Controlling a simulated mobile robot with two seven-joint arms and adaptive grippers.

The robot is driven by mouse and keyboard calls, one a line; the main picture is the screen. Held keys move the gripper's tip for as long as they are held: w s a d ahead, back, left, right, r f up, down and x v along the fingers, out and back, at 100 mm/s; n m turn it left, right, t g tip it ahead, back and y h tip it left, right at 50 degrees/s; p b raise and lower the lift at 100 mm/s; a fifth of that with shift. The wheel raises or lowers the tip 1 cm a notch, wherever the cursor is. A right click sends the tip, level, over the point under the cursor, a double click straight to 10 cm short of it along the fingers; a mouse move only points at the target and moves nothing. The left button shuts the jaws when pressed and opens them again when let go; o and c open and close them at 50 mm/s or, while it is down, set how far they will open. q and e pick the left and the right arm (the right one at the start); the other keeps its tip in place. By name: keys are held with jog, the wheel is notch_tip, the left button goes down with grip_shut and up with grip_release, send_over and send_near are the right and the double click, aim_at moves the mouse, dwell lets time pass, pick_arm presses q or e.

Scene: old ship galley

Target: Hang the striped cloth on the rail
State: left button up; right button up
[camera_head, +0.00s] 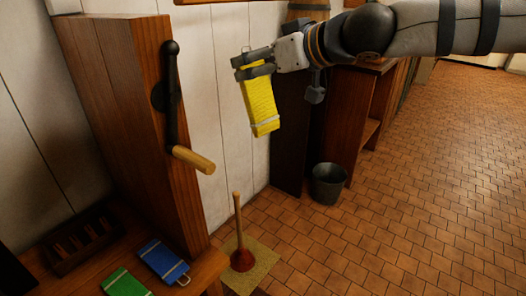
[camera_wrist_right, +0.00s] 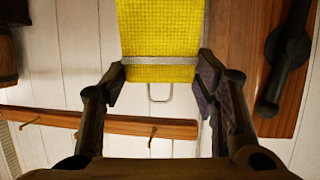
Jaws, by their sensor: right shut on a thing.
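A yellow cloth (camera_head: 260,102) with pale bands near its ends hangs from my right gripper (camera_head: 244,64), in front of the white plank wall. In the right wrist view the yellow cloth (camera_wrist_right: 160,30) shows a pale band and a wire loop (camera_wrist_right: 160,94) at its near end, between the fingers of my right gripper (camera_wrist_right: 160,76). The fingers are shut on this banded end. A wooden rail (camera_wrist_right: 120,126) with small hooks shows on the wall behind, apart from the loop. In the head view only a strip of wood, probably this rail (camera_head: 200,1), shows at the top edge. My left gripper is out of view.
A wooden cabinet (camera_head: 120,110) with a black crank (camera_head: 172,105) and wooden handle stands left. A blue cloth (camera_head: 161,261) and a green cloth (camera_head: 124,284) lie on the bench. A plunger (camera_head: 241,258) and a bucket (camera_head: 328,183) stand below. The tiled floor right is clear.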

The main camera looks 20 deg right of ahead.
jog(key=shift+w+d+r+n+t+y+b, duration=0.4)
jog(key=shift+r+y, duration=0.3)
jog(key=shift+r, duration=0.9)
jog(key=shift+w+d+r+n+t+y+b, duration=0.3)
jog(key=shift+w+r+y, duration=0.35)
jog(key=shift+r, duration=1)
jog(key=shift+w+d+r+n+t+y+b, duration=0.15)
jog(key=shift+w+d+r+t+y, duration=0.45)
jog(key=shift+r, duration=1)
pick_arm(q)
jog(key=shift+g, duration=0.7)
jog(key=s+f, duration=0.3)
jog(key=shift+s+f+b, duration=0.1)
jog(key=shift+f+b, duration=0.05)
jog(key=shift+b, duration=0.2)
pick_arm(e)
jog(key=x, duration=0.3)
jog(key=shift+s+a, duration=0.1)
jog(key=shift+a, duration=0.25)
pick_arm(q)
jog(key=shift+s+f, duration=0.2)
pick_arm(e)
jog(key=shift+w+a, duration=0.3)
jog(key=shift+w, duration=0.15)
